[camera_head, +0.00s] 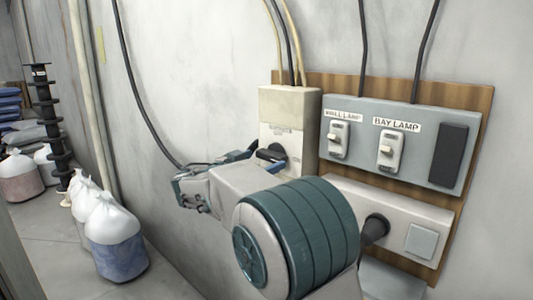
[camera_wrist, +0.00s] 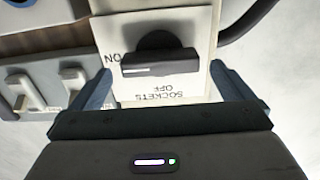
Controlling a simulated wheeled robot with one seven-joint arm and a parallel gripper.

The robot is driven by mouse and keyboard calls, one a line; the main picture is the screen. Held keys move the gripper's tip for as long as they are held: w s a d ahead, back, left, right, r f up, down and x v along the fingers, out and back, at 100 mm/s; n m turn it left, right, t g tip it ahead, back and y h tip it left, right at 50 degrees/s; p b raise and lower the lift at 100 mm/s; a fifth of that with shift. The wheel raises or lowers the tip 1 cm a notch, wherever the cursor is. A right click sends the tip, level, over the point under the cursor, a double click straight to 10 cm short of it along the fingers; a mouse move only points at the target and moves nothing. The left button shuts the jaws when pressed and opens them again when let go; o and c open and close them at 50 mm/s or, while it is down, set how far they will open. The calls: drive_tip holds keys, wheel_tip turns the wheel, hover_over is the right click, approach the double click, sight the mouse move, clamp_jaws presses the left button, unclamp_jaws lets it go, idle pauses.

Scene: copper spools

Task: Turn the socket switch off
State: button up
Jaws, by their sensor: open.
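The socket switch (camera_wrist: 160,63) is a black rotary handle on a cream box (camera_head: 297,105). In the wrist view its bar lies level, its white mark at the left end, towards the upside-down "ON" label. The "SOCKETS OFF" label (camera_wrist: 175,92) reads upside down below it. In the head view the handle (camera_head: 271,155) shows just beyond my gripper, partly hidden by it. My gripper (camera_wrist: 159,76) is open and empty. Its blue fingers stand left and right of the handle in the wrist view, with a gap on each side; I cannot tell how far they are from the box face.
A grey panel (camera_head: 352,108) right of the box carries the wall lamp switch (camera_head: 338,140) and bay lamp switch (camera_head: 390,151). Below it is a socket box (camera_head: 432,218) with a black plug (camera_head: 375,229). Cables hang on the wall. Several sacks (camera_head: 113,235) stand on the floor at left.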

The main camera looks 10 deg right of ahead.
sight(267, 158)
drive_tip(key=shift+p+x, duration=0.3)
drive_tip(key=shift+x, duration=1.2)
drive_tip(key=shift+c, duration=0.3)
drive_tip(key=c, duration=0.8)
